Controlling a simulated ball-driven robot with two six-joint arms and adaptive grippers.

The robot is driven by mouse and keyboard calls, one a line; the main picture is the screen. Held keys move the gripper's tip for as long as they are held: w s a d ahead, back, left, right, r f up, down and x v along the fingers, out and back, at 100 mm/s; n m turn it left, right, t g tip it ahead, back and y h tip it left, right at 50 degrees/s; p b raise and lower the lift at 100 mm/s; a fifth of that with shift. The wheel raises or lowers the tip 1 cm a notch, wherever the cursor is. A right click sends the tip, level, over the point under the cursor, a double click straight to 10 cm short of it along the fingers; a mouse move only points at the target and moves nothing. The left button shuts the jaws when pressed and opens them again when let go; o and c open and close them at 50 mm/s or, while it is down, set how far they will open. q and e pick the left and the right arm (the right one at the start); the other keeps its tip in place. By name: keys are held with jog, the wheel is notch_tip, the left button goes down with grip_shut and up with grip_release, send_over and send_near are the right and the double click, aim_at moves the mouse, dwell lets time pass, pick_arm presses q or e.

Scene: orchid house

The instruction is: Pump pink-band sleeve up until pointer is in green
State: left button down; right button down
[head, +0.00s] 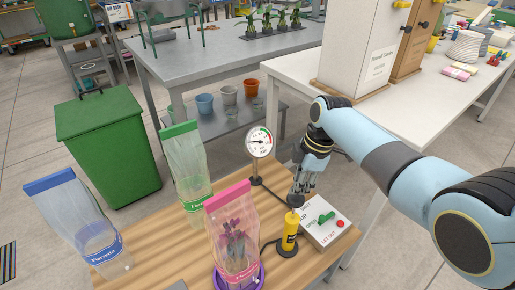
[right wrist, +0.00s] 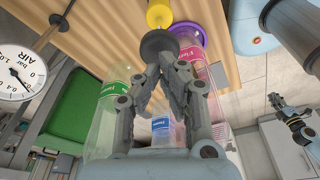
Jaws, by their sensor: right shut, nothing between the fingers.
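The pink-band sleeve (head: 231,232) stands on the wooden table in a purple saucer (head: 259,277), a dark plant inside. The yellow pump (head: 289,236) stands right of it, with a black knob (head: 295,200) on top. The gauge (head: 259,142) stands behind; its pointer points left, outside the green arc. My left gripper (right wrist: 277,101) seems to show small in the right wrist view.
A green-band sleeve (head: 187,172) and a blue-band sleeve (head: 85,225) stand left on the table. A green bin (head: 108,147) is beyond. A grey bench (head: 200,62) is behind and a white table (head: 440,105) at right. Bare wood lies between the sleeves.

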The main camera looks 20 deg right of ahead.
aim_at(295, 204)
jog(key=shift+f+b, duration=3)
jog(key=shift+f, duration=1)
notch_tip(295, 204, up, 8)
jog(key=p, duration=0.8)
jog(key=shift+r, duration=0.1)
jog(key=shift+f, duration=0.25)
jog(key=shift+f+b, duration=3.25)
jog(key=shift+f, duration=0.5)
notch_tip(295, 204, up, 8)
jog(key=p, duration=0.7)
jog(key=shift+p, duration=0.4)
jog(key=shift+f, duration=0.15)
